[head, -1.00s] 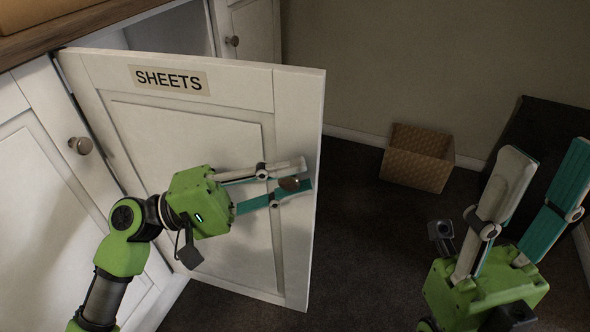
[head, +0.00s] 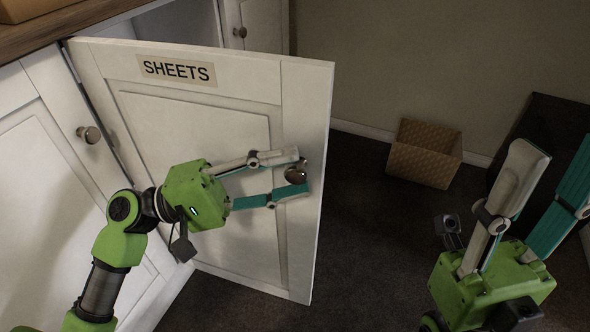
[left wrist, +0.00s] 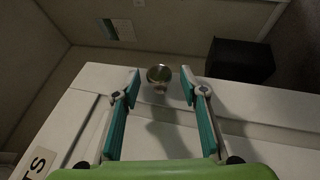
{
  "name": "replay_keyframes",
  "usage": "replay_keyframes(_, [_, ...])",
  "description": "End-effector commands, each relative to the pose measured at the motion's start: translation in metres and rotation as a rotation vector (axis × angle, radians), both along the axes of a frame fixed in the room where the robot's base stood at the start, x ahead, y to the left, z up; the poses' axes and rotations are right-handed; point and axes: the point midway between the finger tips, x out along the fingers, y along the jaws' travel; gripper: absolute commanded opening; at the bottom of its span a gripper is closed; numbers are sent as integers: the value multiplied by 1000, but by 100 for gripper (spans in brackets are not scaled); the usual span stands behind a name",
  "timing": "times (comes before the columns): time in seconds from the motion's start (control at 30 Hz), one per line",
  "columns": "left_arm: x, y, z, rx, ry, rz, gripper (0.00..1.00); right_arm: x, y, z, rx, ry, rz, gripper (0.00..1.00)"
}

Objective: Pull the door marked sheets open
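The white door marked SHEETS (head: 200,155) stands swung well out from the cabinet, with its label (head: 177,70) near the top. Its round metal knob (head: 297,173) is near the free edge. My left gripper (head: 301,171) is in front of the door with its fingers spread on either side of the knob. In the left wrist view the knob (left wrist: 160,75) sits between the open fingertips (left wrist: 161,85), with a gap on both sides. My right gripper (head: 556,155) is open and empty, at the right, away from the door.
A closed neighbouring cabinet door with a knob (head: 89,134) is at the left. A wooden top (head: 75,20) runs above. Floor right of the door is clear.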

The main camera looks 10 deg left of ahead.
Motion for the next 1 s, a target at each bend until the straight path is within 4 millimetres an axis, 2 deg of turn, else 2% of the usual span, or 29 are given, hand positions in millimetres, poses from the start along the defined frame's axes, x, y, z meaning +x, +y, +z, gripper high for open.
replay_keyframes(0.3, [-18, 63, -17, 1, 4, 3, 40, 0, 0, 0, -1, 1, 1, 40])
replay_keyframes(0.5, [-25, 89, -23, 0, 3, 1, 40, 0, 0, 0, -1, 1, 1, 40])
replay_keyframes(0.67, [-28, 96, -25, 0, 0, 0, 40, 0, 0, 0, -2, 0, 1, 40])
replay_keyframes(1.0, [-28, 96, -25, 0, 0, 0, 40, 0, 0, 0, -2, 0, 1, 40])
